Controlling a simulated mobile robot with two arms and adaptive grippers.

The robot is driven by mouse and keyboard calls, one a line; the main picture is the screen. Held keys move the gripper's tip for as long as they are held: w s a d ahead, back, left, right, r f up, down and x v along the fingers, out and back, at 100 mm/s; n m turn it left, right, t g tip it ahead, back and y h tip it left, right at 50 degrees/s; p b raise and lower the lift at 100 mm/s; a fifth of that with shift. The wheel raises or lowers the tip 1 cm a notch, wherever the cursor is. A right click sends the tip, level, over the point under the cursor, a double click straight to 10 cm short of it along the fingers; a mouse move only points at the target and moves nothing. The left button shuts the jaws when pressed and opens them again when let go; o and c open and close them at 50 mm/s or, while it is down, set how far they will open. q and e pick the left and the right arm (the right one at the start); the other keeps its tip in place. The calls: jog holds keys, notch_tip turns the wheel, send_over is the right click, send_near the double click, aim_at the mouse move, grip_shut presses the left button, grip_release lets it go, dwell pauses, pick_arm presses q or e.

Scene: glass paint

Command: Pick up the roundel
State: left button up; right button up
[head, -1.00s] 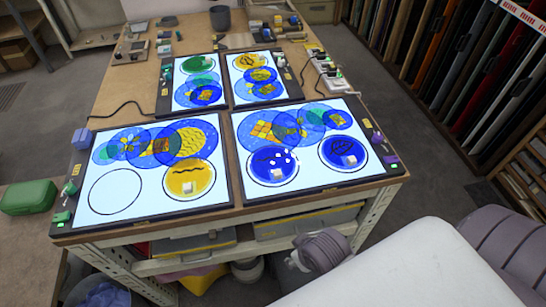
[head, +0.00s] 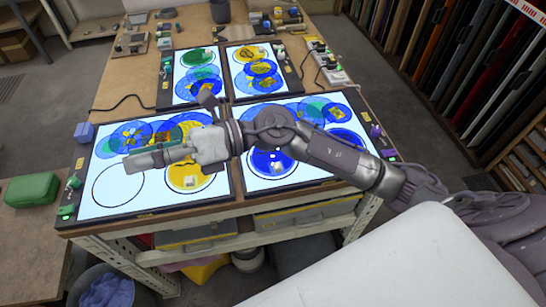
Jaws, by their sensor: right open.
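Several painted glass roundels lie on the lit panels. On the near left panel, a yellow roundel (head: 209,180) carries a small white block and is partly covered by my right gripper. On the near right panel, a blue roundel (head: 262,160) is partly hidden by my arm. A green roundel (head: 200,54) lies on the far left panel. The frames do not show which roundel is meant. My right gripper (head: 142,160) is open, pointing left above the near left panel, with its fingers near an empty black circle outline (head: 118,186). My left gripper is not in view.
Overlapping blue and green discs lie along the backs of the near panels. A green case (head: 32,189) sits at left. Small blocks and tools line the panel edges, and a grey pot (head: 220,11) stands at the back. Shelves hold bins under the table.

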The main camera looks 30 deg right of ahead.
jog(key=d+f+n+g+h, duration=0.2)
jog(key=d+f+n+h, duration=0.25)
jog(key=f+h, duration=0.3)
jog(key=n+h, duration=0.2)
jog(key=h, duration=1)
send_over(276, 165)
notch_tip(276, 165, down, 5)
jog(key=f, duration=0.2)
jog(key=f+p, duration=0.1)
jog(key=f, duration=0.2)
jog(key=f+p, duration=0.1)
jog(key=f, duration=0.2)
jog(key=shift+s+d+f, duration=0.1)
jog(key=shift+s, duration=0.25)
jog(key=f+p, duration=0.2)
jog(key=f, duration=0.1)
jog(key=f+p, duration=0.1)
jog(key=f, duration=0.1)
jog(key=shift+w+f, duration=0.2)
jog(key=shift+w, duration=0.05)
jog(key=shift+f, duration=0.25)
grip_shut()
